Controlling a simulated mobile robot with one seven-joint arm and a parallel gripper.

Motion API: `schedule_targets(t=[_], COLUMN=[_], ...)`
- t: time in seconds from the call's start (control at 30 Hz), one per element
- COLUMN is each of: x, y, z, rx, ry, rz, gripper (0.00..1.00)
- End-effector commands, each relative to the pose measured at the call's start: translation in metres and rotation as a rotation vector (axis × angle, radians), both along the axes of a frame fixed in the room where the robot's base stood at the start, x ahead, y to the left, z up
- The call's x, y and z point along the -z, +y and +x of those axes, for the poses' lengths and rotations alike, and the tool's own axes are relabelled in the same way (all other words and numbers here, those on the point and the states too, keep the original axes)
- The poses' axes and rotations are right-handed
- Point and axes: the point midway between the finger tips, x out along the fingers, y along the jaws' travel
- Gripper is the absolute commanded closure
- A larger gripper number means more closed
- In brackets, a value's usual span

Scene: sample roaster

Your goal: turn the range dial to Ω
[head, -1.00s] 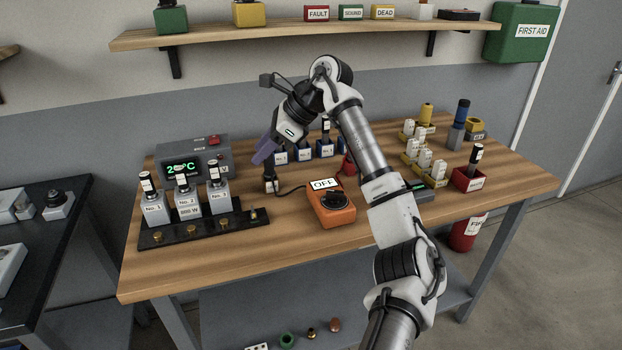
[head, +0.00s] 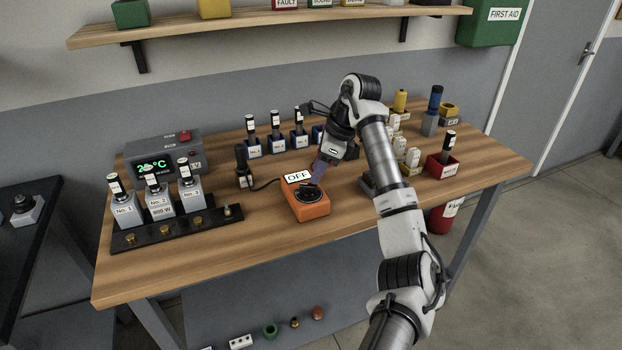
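The orange meter (head: 308,210) lies on the wooden workbench, left of my arm. Its display (head: 297,176) reads OFF. The round black range dial (head: 309,194) is on the meter's top face; its marks are too small to read. My gripper (head: 317,175) points down and left over the meter's back right part, close to the dial. I cannot tell whether its purple fingers touch the dial or whether they are open or shut. A black probe (head: 242,167) with a cable stands left of the meter.
A black rack (head: 180,231) with labelled units and a grey temperature box (head: 160,150) stand at left. Blue holders (head: 279,144) line the back. A red holder (head: 443,167) and white pieces stand at right. Bare bench lies in front of the meter.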

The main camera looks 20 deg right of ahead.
Motion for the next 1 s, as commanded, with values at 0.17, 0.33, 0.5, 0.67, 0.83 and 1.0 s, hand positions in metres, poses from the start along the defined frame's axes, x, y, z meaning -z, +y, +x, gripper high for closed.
schedule_targets(t=[0.17,0.33,0.5,0.67,0.83,1.0], x=[0.026,0.041,0.046,0.046,0.045,0.045], y=[0.011,0.016,0.017,0.017,0.017,0.017], z=[0.005,0.008,0.009,0.009,0.009,0.009], rx=[-0.002,-0.002,-0.001,-0.001,-0.001,-0.001], ry=[0.002,0.001,0.000,0.000,0.000,0.000], rz=[0.002,0.001,0.000,0.000,0.000,0.000], gripper=[0.63,0.63,0.63,0.63,0.81,1.00])
